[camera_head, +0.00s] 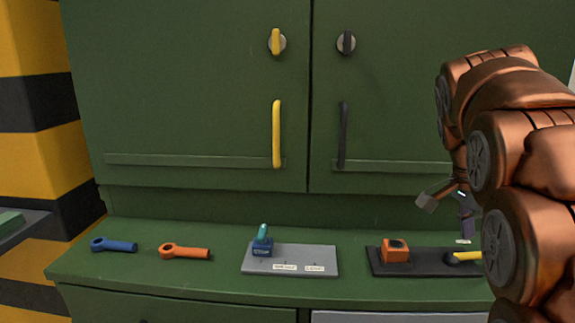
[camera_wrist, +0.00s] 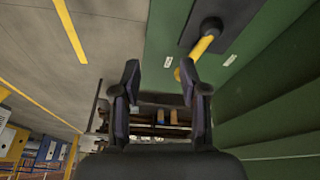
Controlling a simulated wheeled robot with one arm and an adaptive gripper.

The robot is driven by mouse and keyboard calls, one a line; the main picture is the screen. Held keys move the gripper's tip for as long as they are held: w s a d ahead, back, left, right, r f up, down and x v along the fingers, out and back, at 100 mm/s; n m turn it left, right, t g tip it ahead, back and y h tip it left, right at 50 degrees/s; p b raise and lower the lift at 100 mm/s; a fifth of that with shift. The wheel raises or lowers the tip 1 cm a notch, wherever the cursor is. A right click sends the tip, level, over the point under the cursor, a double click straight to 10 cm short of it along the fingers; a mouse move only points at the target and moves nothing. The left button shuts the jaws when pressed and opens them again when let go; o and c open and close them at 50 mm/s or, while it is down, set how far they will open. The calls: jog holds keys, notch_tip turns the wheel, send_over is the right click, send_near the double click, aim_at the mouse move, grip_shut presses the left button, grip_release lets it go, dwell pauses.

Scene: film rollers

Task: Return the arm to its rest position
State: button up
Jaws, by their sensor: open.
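My gripper (camera_head: 447,201) is at the right in the head view, above the green counter and near the black plate. It also shows in the wrist view (camera_wrist: 160,78), with its two dark fingers spread apart and nothing between them. My copper-coloured arm fills the right side of the head view and hides part of the counter and the black plate's right end.
The green counter (camera_head: 215,228) carries a blue tool (camera_head: 117,246), an orange tool (camera_head: 187,252), a grey plate (camera_head: 305,254) with a blue block, and a black plate (camera_head: 420,263) with an orange block (camera_head: 396,252) and a yellow-handled piece (camera_head: 467,257). Green cabinet doors (camera_head: 200,90) stand behind.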

jog(key=s+a+n+y+p, duration=0.1)
jog(key=s+a+n+p, duration=0.4)
jog(key=s, duration=0.3)
jog(key=s+a+n+g+y+p, duration=0.1)
jog(key=s+a+n+p, duration=0.5)
jog(key=s+p, duration=0.2)
jog(key=s+a+r+n+y+p, duration=0.1)
jog(key=s+a+n+p, duration=0.4)
jog(key=s, duration=0.4)
jog(key=shift+s+a+g+y+p, duration=0.35)
jog(key=shift+a+p, duration=0.3)
jog(key=shift+p, duration=0.45)
jog(key=shift+w, duration=0.1)
